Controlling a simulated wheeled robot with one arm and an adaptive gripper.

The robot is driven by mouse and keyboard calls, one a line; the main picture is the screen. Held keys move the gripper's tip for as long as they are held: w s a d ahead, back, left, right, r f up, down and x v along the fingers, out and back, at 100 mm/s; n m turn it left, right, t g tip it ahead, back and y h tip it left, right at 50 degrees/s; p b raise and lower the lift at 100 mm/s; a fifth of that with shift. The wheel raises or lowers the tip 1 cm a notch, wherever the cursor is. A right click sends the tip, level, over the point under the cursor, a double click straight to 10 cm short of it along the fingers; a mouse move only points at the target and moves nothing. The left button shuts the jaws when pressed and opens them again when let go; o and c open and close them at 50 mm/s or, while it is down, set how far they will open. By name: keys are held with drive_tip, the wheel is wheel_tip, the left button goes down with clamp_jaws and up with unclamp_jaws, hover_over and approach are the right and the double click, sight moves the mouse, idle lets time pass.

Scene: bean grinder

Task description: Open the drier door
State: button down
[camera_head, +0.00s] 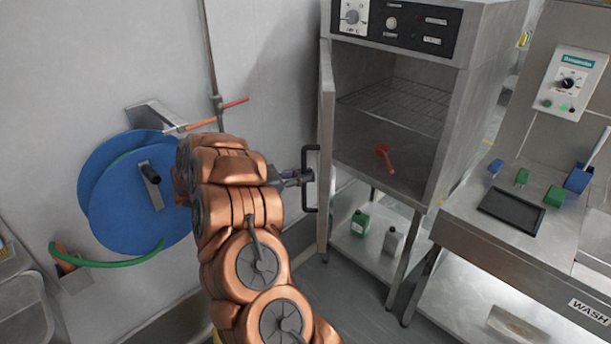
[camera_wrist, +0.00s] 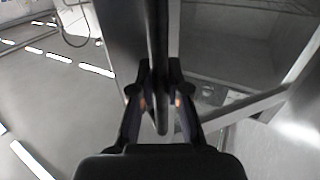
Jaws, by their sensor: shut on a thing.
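The drier (camera_head: 400,110) is a steel cabinet with a dark control panel, seen in the head view. Its door (camera_head: 326,140) stands wide open, swung out to the left, seen nearly edge-on. A black bar handle (camera_head: 313,208) is on the door's outer side. My gripper (camera_head: 308,176) is at the handle, left of the door. In the wrist view, the fingers of my gripper (camera_wrist: 160,100) are shut on the handle (camera_wrist: 158,50), which runs between them. The inside of the drier shows a wire rack (camera_head: 400,103) and a red scoop-like item (camera_head: 384,158).
A blue hose reel (camera_head: 125,200) with a green hose hangs on the wall at left. Green (camera_head: 360,223) and white (camera_head: 393,240) bottles stand on the shelf below the drier. A steel counter (camera_head: 500,245) with a black tray (camera_head: 511,211) is at right. Floor shows below the door.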

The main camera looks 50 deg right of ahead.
drive_tip(key=c, duration=1.1)
unclamp_jaws()
drive_tip(key=shift+c, duration=0.2)
wheel_tip(320, 180, up, 10)
drive_tip(key=shift+c, duration=0.2)
